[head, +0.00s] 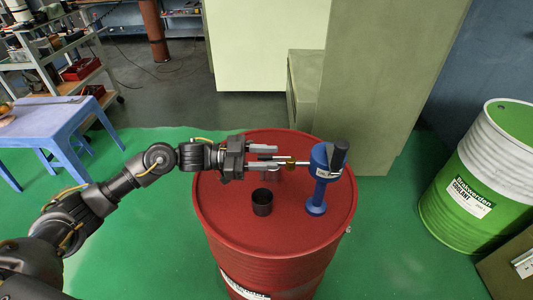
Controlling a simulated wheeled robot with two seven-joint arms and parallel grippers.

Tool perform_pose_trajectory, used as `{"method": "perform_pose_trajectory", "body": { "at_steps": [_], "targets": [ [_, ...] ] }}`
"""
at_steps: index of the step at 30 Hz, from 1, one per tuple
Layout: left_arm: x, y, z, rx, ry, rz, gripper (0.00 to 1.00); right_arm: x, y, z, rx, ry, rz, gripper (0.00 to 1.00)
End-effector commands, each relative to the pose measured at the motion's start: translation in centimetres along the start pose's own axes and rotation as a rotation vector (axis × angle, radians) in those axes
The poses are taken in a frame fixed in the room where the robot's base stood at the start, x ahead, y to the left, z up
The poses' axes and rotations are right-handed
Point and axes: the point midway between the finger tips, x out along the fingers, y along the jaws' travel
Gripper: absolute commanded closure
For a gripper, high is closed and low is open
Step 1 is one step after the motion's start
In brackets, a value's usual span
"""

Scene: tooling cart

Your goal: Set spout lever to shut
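A blue pump (319,180) with a dark upright part (339,155) on top stands on the right side of the red drum (215,205). A thin metal spout with a brass-coloured fitting (291,161) runs left from the pump's head. My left gripper (277,157) reaches in from the left at the height of the spout, just left of the brass fitting. Its two fingers look apart, one above the other in the picture. I cannot make out a separate lever or its position, and I cannot tell whether a finger touches the spout. My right gripper is out of view.
A black cup (262,202) stands on the drum top below the gripper. A green and white coolant drum (490,165) stands at the right. A grey-green cabinet (365,90) rises behind the red drum. A blue table (50,122) is at the left.

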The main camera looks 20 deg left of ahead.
Motion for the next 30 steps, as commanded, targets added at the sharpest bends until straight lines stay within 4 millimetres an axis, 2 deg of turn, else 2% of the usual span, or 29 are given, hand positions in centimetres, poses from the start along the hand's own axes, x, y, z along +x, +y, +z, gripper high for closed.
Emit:
{"method": "perform_pose_trajectory", "body": {
  "at_steps": [7, 15, 16, 25, 30],
  "targets": [
    [0.1, 0.0, 0.0, 0.000, 0.000, 0.000, 0.64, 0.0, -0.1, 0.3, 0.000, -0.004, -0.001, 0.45],
    [0.0, 0.0, 0.0, 0.000, 0.000, 0.000, 0.98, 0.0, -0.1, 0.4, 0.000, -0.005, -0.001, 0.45],
    [0.0, 0.0, 0.0, 0.000, 0.000, 0.000, 1.00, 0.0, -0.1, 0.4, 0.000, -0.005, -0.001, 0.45],
    [0.1, 0.0, 0.0, 0.000, 0.000, -0.001, 1.00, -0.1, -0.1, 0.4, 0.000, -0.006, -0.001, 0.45],
    [1.2, 0.2, -0.2, -0.002, -0.001, -0.014, 1.00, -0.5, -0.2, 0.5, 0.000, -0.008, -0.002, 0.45]
  ]
}}
